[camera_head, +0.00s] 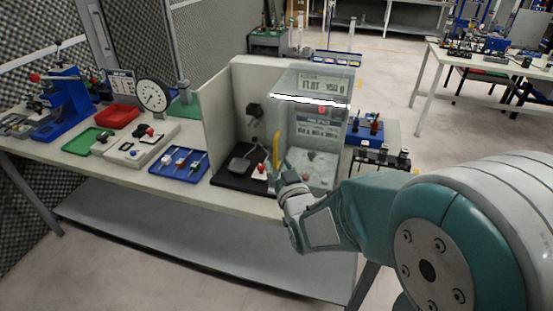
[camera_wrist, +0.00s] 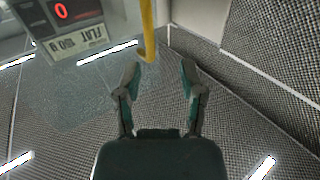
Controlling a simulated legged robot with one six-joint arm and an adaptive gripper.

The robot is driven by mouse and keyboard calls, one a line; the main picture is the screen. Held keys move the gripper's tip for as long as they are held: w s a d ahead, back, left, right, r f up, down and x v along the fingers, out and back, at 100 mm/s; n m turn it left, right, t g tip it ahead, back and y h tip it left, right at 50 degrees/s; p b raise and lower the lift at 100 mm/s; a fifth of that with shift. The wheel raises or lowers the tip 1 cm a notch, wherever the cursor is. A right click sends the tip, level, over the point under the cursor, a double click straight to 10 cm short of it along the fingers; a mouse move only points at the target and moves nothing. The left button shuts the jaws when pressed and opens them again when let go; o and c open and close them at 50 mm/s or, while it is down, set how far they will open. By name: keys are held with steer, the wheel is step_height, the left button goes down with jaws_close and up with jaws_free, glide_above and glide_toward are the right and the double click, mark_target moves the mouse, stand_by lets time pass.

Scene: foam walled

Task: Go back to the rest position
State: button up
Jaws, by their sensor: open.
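My gripper (camera_head: 280,178) is in front of the glass-walled box (camera_head: 318,115) on the workbench, with my arm reaching in from the right. In the wrist view my gripper (camera_wrist: 159,72) is open, its two fingers apart with nothing clamped between them. The yellow upright bar (camera_head: 277,150) on the box is right by the fingertips. In the wrist view the yellow bar (camera_wrist: 148,28) ends close to the left fingertip; I cannot tell whether they touch.
A black scale plate (camera_head: 232,180) stands left of the box. A blue tray (camera_head: 179,164), a round dial (camera_head: 152,96), a red bin (camera_head: 117,116) and a blue press (camera_head: 62,103) are further left. Small dark parts (camera_head: 381,157) stand right of the box.

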steer(key=shift+d, duration=0.15)
steer(key=s+d+m+g+h, duration=0.1)
steer(key=s+d+g, duration=0.2)
steer(key=s, duration=0.5)
steer(key=s+d+r+m+g+h, duration=0.1)
steer(key=s+d+g, duration=0.3)
steer(key=s, duration=0.5)
steer(key=s+d+r+g+h, duration=0.1)
steer(key=s+d+g, duration=0.3)
steer(key=s, duration=0.4)
steer(key=shift+s+d+r+m+g+h, duration=0.25)
steer(key=shift+m+g+h, duration=0.15)
steer(key=shift+h, duration=0.3)
